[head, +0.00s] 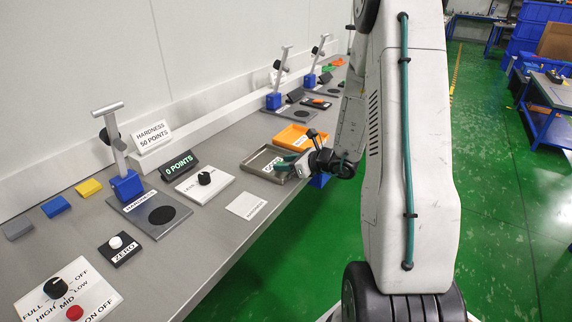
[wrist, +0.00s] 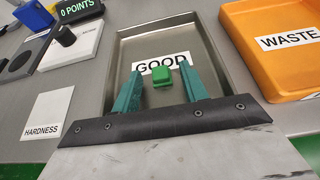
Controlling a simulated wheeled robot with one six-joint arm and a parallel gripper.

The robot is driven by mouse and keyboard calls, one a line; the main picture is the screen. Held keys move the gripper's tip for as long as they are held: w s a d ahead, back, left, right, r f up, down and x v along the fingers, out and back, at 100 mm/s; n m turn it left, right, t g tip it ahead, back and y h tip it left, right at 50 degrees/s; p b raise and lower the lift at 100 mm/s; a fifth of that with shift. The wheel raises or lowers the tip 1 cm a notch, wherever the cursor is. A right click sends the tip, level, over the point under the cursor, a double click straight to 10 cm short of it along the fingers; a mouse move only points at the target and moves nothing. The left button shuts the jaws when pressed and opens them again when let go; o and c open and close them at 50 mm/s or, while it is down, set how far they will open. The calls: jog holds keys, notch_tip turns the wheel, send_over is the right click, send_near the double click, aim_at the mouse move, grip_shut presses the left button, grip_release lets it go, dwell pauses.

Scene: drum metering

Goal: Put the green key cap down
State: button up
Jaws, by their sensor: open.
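The green key cap (wrist: 161,76) shows in the wrist view between the two teal fingers of my gripper (wrist: 158,88). The fingers are spread, with a gap on each side of the cap. The cap is over the grey metal tray (wrist: 205,57) marked GOOD, in front of its label; I cannot tell how firmly it rests on the tray floor. In the head view my gripper (head: 285,165) is at the front of the grey tray (head: 258,158). The cap cannot be made out there.
An orange tray (wrist: 253,66) marked WASTE stands to the right of the grey tray in the wrist view. A HARDNESS card (head: 246,205), a dial panel (head: 204,184) and a hardness tester (head: 127,185) are on the bench to the left. Bare bench lies along the front edge.

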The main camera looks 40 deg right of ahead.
jog(key=v, duration=1.2)
jog(key=s+a+r+n+g+y, duration=0.25)
jog(key=a+r+n+g, duration=0.2)
jog(key=a+n, duration=0.5)
jog(key=s+a+r+n+g+y, duration=0.3)
jog(key=a+r+n, duration=0.35)
jog(key=a, duration=0.55)
jog(key=s+a+r+n+g+h, duration=0.1)
jog(key=s+r+n+g+h, duration=0.1)
jog(key=s+n+h, duration=0.3)
jog(key=s+a+r+n+g+h, duration=0.2)
jog(key=s+n+h, duration=0.3)
jog(key=s+n, duration=0.6)
jog(key=shift+r, duration=0.7)
jog(key=shift+c, duration=0.8)
jog(key=shift+a, duration=0.1)
